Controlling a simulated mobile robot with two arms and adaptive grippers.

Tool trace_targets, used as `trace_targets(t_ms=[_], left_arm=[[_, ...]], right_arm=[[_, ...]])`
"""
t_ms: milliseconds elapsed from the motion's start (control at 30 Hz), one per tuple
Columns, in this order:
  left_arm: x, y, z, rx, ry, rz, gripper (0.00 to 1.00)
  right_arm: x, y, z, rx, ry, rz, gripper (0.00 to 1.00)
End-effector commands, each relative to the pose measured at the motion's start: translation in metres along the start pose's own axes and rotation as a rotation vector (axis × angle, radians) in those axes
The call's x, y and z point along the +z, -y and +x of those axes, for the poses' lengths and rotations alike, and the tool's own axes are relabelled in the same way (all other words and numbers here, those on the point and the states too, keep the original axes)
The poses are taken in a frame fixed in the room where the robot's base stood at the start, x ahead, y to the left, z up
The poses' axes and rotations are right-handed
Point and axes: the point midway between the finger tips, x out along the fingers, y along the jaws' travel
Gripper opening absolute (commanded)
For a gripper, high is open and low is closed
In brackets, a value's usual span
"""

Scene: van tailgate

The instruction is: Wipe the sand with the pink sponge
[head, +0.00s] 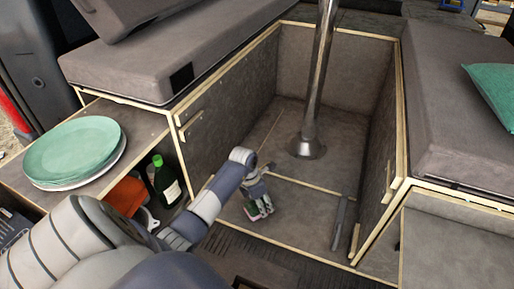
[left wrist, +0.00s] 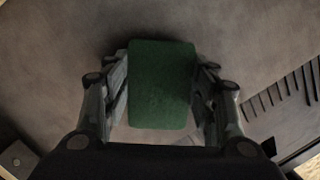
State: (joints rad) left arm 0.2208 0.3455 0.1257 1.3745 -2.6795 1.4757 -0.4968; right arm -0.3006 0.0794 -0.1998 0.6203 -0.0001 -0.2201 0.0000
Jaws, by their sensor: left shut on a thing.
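My left gripper (head: 259,211) reaches down into the floor well between the two benches and is shut on a sponge (head: 251,212). In the left wrist view the sponge (left wrist: 162,85) shows a dark green face between the two fingers of the left gripper (left wrist: 162,92). In the head view a little pink shows at its edge. The sponge is close to the grey floor (head: 300,222); I cannot tell whether it touches. No sand can be made out clearly on the floor. My right gripper is not in view.
A metal post (head: 317,85) with a round base stands in the well. Bench walls with pale edges enclose it left and right. Plates (head: 75,148) rest on the left counter, with a green bottle (head: 165,180) and an orange item (head: 126,196) below. A teal cushion (head: 495,92) lies on the right bench.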

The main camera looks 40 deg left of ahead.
Motion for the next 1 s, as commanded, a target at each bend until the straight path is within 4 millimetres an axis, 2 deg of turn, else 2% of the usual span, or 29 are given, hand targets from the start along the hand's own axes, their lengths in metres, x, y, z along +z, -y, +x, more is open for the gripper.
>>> trace_targets(t_ms=[167, 600, 1000], left_arm=[[-0.004, -0.004, 0.002, 0.002, -0.004, 0.0, 0.15], [-0.025, -0.032, -0.004, 0.003, -0.009, -0.001, 0.15], [-0.026, -0.034, -0.007, 0.001, -0.008, -0.002, 0.15]], right_arm=[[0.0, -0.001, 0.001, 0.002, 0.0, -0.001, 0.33], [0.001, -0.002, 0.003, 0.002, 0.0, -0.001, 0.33], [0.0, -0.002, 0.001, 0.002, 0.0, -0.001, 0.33]])
